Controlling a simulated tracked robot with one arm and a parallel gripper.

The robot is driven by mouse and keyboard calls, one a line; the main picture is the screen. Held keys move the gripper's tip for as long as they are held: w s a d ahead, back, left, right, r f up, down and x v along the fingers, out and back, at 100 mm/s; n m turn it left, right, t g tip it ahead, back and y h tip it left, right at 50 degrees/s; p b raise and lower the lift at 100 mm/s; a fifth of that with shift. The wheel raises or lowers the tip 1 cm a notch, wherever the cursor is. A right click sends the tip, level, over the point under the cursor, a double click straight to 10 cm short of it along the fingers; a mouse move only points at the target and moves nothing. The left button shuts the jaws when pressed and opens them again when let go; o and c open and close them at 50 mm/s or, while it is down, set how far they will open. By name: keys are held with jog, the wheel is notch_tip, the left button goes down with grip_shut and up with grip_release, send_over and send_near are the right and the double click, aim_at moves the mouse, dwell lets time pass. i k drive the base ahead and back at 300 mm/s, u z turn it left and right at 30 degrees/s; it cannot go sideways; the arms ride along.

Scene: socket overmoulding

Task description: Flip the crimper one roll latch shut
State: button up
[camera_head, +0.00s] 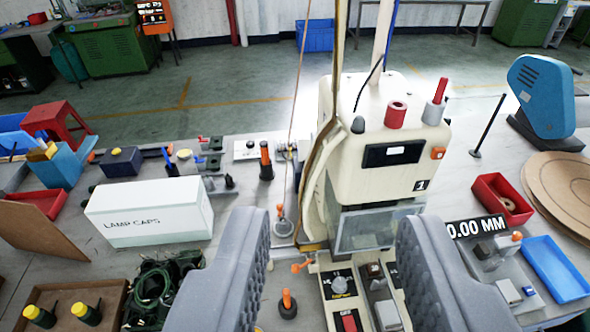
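Crimper one (385,185) is a cream machine marked "1" on the bench, in the middle of the head view. On its top sit a red roll (396,114) and a grey cylinder (434,112) with a red handle (440,90) sticking up, tilted slightly right. A small orange lever (302,267) shows at its lower left and an orange button (438,153) on its front right. I cannot tell which part is the roll latch. My gripper (336,222) is open and empty, its grey padded fingers either side of the machine's lower front in the picture.
A white "LAMP CAPS" box (150,213) and a wire tray (125,300) are at left. At right are a red bin (490,195), a blue tray (553,268) and a gauge display (476,227). A thin pole (489,125) stands behind them.

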aim_at(279, 206)
jog(key=z, duration=0.05)
jog(key=k, duration=0.6)
jog(key=u, duration=0.55)
jog(key=i, duration=1.5)
jog(key=z, duration=0.5)
